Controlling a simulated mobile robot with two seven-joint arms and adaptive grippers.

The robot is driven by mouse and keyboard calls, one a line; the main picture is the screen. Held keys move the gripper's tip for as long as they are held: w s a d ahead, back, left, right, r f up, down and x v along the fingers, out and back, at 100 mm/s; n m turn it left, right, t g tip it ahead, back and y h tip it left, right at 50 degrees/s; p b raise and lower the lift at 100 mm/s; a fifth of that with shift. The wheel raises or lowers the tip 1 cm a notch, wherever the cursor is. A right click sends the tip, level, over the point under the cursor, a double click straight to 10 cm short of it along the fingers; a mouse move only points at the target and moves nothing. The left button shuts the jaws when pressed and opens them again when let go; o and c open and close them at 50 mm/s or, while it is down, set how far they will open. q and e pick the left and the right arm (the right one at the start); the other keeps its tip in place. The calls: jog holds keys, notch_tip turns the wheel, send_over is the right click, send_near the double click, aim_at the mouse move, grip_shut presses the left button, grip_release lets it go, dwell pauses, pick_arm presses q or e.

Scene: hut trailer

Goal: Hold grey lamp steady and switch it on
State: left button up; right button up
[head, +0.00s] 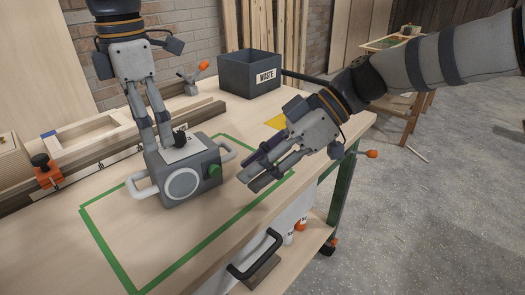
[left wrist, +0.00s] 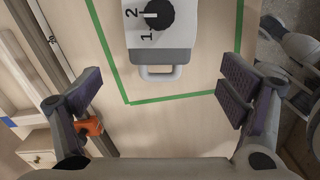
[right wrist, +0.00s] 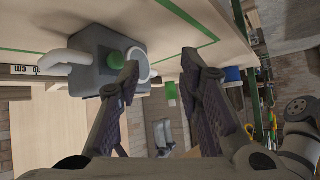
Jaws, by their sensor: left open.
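The grey lamp (head: 190,185) stands upright on the workbench, with a round white lens on its front, a green button (head: 213,171) and white side handles (head: 143,189). A black knob (left wrist: 159,14) marked 1 and 2 sits on its white top plate. My left gripper (head: 159,148) is above the lamp's top, pointing down; its fingers are wide apart and empty in the left wrist view (left wrist: 162,90). My right gripper (head: 257,181) is open and empty, right of the lamp and apart from it. In the right wrist view one finger partly covers the lamp (right wrist: 90,72).
Green tape (head: 107,245) outlines a rectangle around the lamp. A dark waste bin (head: 248,78) stands at the back. An orange-handled clamp (head: 45,170) and wooden rails lie along the left. Bench front is clear.

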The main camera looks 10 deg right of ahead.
aim_at(163, 180)
pick_arm(q)
jog(key=shift+f, duration=0.35)
notch_tip(163, 180, down, 12)
jog(key=shift+r, duration=0.25)
pick_arm(e)
jog(key=shift+t, duration=0.8)
jog(key=w, duration=0.1)
jog(key=w+d+r, duration=0.1)
jog(key=w, duration=0.1)
jog(key=w+r, duration=0.1)
jog(key=shift+w+d+r, duration=0.25)
jog(key=shift+w, duration=0.15)
pick_arm(q)
jog(key=shift+c, duration=0.6)
jog(key=c, duration=1.3)
jog(key=shift+c, duration=0.2)
pick_arm(e)
grip_shut()
